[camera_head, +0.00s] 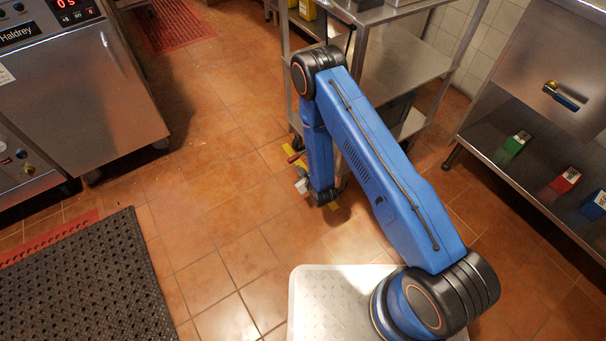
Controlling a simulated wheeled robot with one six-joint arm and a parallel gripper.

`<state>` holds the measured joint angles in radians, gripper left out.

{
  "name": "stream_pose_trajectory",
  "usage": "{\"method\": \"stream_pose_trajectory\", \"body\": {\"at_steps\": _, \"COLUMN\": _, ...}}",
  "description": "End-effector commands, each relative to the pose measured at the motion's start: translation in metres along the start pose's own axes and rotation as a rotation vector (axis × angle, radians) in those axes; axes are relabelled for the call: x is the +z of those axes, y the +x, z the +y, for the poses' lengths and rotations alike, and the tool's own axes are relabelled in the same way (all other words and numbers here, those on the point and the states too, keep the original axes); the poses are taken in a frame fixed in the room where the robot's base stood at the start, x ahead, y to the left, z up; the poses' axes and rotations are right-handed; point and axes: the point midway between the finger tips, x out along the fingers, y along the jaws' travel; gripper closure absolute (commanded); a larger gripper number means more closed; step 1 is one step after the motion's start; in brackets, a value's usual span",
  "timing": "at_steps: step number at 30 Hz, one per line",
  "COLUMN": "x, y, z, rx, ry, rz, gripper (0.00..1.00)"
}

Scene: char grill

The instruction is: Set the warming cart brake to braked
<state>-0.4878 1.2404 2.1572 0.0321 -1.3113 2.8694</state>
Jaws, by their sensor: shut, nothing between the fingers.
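The warming cart is the steel shelved cart (400,62) at the top centre, standing on casters. A small red piece (293,158) shows low at its near left corner, close to the floor, and looks like the brake pedal. I cannot tell its setting. My blue arm reaches down in front of the cart. My gripper (302,185) is low by the floor, just below the red piece in the picture, and is shut and empty. A gap seems to show between them, but contact is unclear. My forearm hides part of the cart's lower front.
A steel appliance (85,95) stands at left, a black mat (90,285) at lower left. A steel counter (480,150) with green, red and blue boxes stands at right. Floor left of the gripper is clear.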

Motion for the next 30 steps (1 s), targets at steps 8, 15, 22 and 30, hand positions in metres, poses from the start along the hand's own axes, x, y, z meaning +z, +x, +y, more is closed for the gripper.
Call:
{"method": "stream_pose_trajectory", "body": {"at_steps": 8, "x": 0.028, "y": -0.012, "z": 0.0, "rx": 0.0, "ry": 0.0, "rz": 0.0, "gripper": 1.0}}
{"method": "stream_pose_trajectory", "body": {"at_steps": 15, "x": 0.036, "y": -0.015, "z": 0.0, "rx": 0.0, "ry": -0.001, "rz": 0.001, "gripper": 1.0}}
{"method": "stream_pose_trajectory", "body": {"at_steps": 22, "x": 0.036, "y": -0.015, "z": 0.0, "rx": 0.0, "ry": 0.0, "rz": 0.001, "gripper": 1.0}}
{"method": "stream_pose_trajectory", "body": {"at_steps": 30, "x": 0.043, "y": -0.012, "z": 0.005, "rx": 0.001, "ry": -0.001, "rz": -0.001, "gripper": 1.0}}
